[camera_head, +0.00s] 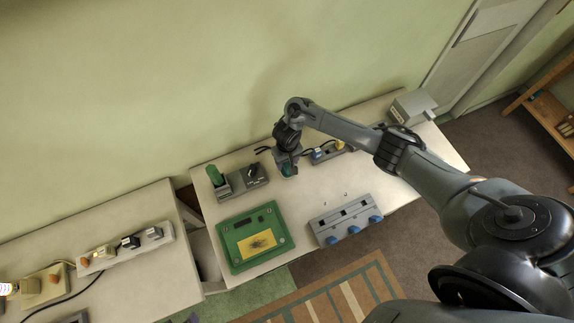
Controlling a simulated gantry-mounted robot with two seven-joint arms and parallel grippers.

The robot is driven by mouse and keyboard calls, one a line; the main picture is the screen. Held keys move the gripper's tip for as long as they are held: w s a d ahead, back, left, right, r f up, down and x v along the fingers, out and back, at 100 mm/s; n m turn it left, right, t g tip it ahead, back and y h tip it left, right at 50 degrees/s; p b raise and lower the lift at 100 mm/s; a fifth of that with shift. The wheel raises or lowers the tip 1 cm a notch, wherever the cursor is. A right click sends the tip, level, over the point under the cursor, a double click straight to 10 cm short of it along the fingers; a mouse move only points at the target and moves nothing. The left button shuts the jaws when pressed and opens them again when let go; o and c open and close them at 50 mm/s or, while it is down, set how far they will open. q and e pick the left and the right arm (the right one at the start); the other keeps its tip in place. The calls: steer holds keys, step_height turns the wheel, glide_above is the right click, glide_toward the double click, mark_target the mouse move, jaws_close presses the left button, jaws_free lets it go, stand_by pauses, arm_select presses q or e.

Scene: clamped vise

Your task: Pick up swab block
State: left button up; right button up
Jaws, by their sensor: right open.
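My right arm reaches in from the right, and its right gripper (288,172) points down over the back middle of the right table. The gripper is open. A small teal piece (287,169) shows at the fingertips, partly hidden by the gripper; I cannot tell whether the fingers touch it or whether it is the swab block. No other thing is clearly recognisable as the swab block. My left gripper is out of view.
On the right table (410,203) are a grey device with a green cylinder (215,176), a green board (239,225), a grey panel with blue knobs (345,220), a power strip (327,153) and a grey box (410,107). A second table (110,215) stands left.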

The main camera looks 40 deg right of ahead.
mark_target(285, 172)
steer(key=shift+f, duration=1.35)
jaws_close()
steer(key=shift+r, duration=0.1)
